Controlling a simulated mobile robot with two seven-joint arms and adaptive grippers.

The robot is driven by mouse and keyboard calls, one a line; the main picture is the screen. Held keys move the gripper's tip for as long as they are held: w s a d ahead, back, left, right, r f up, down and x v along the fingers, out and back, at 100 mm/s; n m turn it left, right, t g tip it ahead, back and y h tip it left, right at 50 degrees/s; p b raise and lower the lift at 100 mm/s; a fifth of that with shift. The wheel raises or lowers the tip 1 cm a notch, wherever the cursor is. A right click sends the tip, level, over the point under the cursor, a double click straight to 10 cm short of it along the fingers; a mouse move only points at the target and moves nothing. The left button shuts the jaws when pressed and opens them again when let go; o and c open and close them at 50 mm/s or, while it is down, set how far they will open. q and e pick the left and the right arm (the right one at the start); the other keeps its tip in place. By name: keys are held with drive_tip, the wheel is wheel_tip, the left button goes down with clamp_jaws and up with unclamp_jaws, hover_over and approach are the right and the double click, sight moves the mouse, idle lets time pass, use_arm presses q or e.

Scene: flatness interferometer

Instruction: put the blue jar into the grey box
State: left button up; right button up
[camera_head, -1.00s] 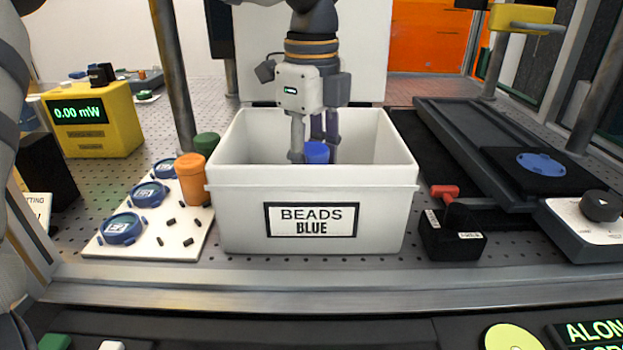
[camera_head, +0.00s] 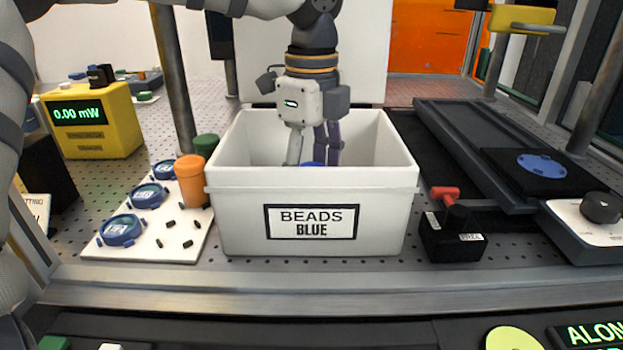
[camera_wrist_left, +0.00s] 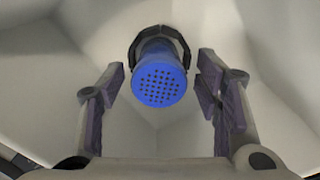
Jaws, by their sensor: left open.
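The grey box (camera_head: 312,218) is pale, open at the top, and has a front label reading "BEADS BLUE". My left gripper (camera_head: 312,158) points down into it, with its fingertips below the rim level. The blue jar (camera_head: 313,164) is inside the box, mostly hidden behind the front wall. In the left wrist view the jar (camera_wrist_left: 159,80) shows its holed blue top and a dark ring at its far end. The left fingers (camera_wrist_left: 163,78) are spread on either side of it, with visible gaps. My right gripper is not in view.
An orange jar (camera_head: 190,182) and a green jar (camera_head: 206,146) stand just left of the box. A white plate (camera_head: 160,243) with blue round parts lies further left. A black block with a red lever (camera_head: 452,236) sits close to the box's right.

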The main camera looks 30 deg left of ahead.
use_arm(q)
wheel_tip(320, 180, up, 11)
drive_tip(key=shift+f, duration=0.2)
drive_tip(key=shift+s, duration=0.1)
